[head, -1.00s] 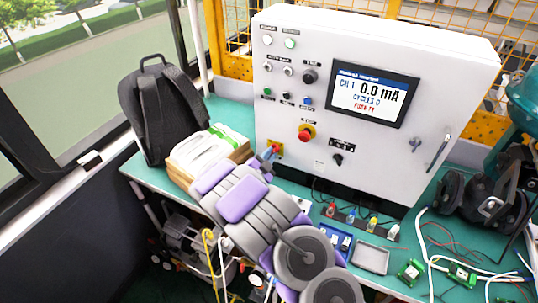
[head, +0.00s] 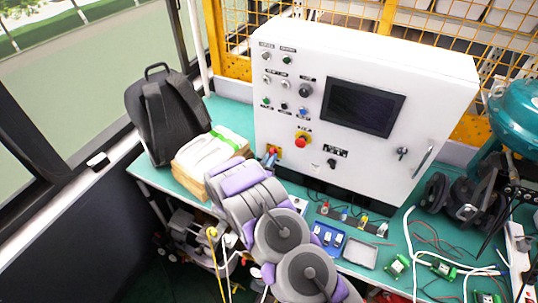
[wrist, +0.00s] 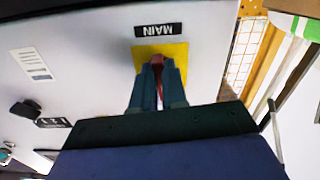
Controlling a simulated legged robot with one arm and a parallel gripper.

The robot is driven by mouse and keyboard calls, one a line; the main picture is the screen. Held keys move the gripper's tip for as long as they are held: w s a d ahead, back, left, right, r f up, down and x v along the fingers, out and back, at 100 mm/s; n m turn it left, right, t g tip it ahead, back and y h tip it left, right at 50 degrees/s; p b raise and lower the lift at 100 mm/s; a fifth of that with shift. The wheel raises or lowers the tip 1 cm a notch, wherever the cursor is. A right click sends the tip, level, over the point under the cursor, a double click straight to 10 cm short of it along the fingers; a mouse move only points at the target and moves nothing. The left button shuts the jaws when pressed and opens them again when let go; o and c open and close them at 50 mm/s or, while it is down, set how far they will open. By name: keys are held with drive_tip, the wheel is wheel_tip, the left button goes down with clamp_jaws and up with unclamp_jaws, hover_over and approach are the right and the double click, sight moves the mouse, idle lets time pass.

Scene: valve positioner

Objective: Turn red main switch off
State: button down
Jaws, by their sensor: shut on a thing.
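The red main switch (wrist: 159,82) sits on a yellow plate (wrist: 177,50) under the upside-down "MAIN" label in the wrist view. My gripper (wrist: 158,75) is shut on the switch, one finger on each side of its red handle. In the head view the yellow plate (head: 277,151) is at the lower left of the white control cabinet (head: 290,185). My gripper (head: 271,158) reaches it there, and my arm hides part of the area below. The cabinet's screen (head: 362,106) is dark.
A red emergency-stop button (head: 301,141) is right of the main switch.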

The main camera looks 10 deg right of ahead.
drive_tip(key=shift+r+n+p, duration=0.15)
drive_tip(key=shift+n+p, duration=0.75)
drive_tip(key=shift+n, duration=1)
drive_tip(key=shift+r+n+p, duration=0.15)
drive_tip(key=shift+n+p, duration=0.7)
drive_tip(key=shift+n, duration=1.05)
drive_tip(key=c, duration=1.2)
unclamp_jaws()
drive_tip(key=shift+a+f, duration=0.1)
drive_tip(key=shift+f, duration=0.05)
drive_tip(key=shift+o, duration=0.2)
drive_tip(key=shift+s, duration=0.15)
drive_tip(key=v, duration=1.7)
drive_tip(key=shift+a, duration=0.15)
